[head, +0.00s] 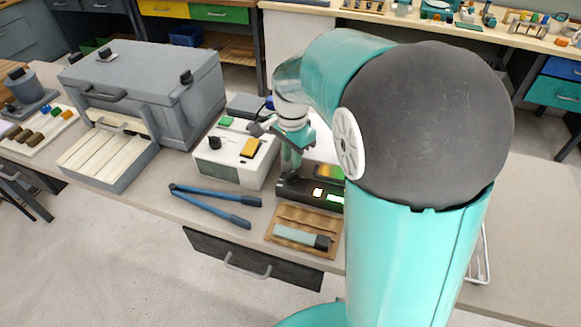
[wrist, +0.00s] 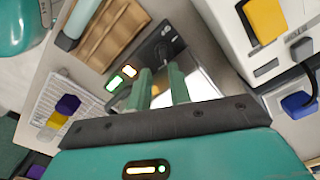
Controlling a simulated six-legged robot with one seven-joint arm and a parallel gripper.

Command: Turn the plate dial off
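A black plate device (head: 314,195) with a bright screen and a green-lit patch lies on the bench in the head view. In the wrist view its dark control panel (wrist: 170,42) shows at the top, with lit orange and green squares on its left. My gripper (head: 291,163) points down at the left end of this device. In the wrist view the two green fingers of my gripper (wrist: 160,75) stand apart with a gap, their tips close to the dark panel. The dial itself is not clearly seen; the fingers partly hide that spot. I cannot tell whether they touch it.
A white box (head: 230,172) with a black knob and yellow switch stands just left of my gripper. A wooden tray (head: 301,224) lies in front, beside blue-handled tongs (head: 223,205). A grey furnace (head: 150,90) with an open drawer stands further left.

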